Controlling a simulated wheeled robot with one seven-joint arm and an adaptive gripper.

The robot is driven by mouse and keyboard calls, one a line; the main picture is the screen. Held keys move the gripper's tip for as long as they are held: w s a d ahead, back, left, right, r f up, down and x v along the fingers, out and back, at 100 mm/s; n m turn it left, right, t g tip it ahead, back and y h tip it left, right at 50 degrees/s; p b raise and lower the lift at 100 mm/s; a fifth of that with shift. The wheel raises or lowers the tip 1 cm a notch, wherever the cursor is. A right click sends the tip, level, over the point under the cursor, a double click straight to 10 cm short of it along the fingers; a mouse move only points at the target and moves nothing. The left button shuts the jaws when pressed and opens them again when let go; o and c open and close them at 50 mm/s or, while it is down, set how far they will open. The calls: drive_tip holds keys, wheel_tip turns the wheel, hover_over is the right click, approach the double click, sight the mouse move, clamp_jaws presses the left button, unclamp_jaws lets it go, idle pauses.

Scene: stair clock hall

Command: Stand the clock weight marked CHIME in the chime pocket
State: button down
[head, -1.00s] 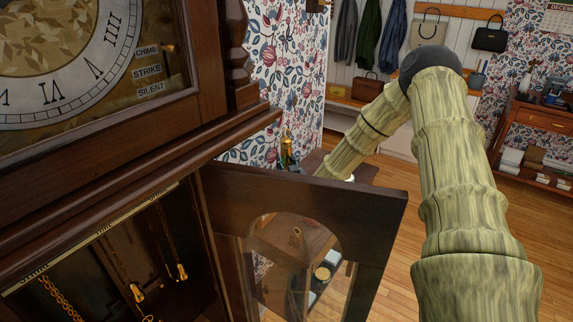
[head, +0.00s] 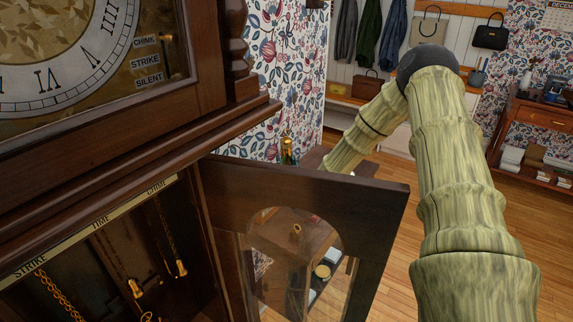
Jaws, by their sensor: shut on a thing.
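The clock case (head: 190,140) fills the left side, its glazed door (head: 310,185) swung open. A label strip under the dial reads STRIKE, TIME and CHIME (head: 156,187). Below it hang brass chains with hooks; the hook at the right (head: 180,268) hangs nearest the CHIME word. A brass cylinder (head: 287,152) shows just above the door; I cannot read a mark on it. My arm bends down behind the door, so my gripper and anything in it are hidden. I cannot make out a chime pocket.
Through the door glass, a small wooden table (head: 290,228) holds a round brass-topped thing (head: 322,271) and dark and pale boxes. A bench (head: 345,100) with bags and a side table (head: 540,115) stand farther back.

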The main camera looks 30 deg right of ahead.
sight(288, 143)
drive_tip(key=shift+w+f+b, duration=0.1)
drive_tip(key=shift+f+b, duration=0.2)
drive_tip(key=shift+b, duration=0.05)
idle(0.3)
drive_tip(key=c, duration=0.9)
unclamp_jaws()
drive_tip(key=shift+r, duration=0.1)
drive_tip(key=shift+s+f, duration=0.2)
drive_tip(key=shift+f, duration=0.15)
drive_tip(key=shift+w+r, duration=0.1)
drive_tip(key=shift+r, duration=5.1)
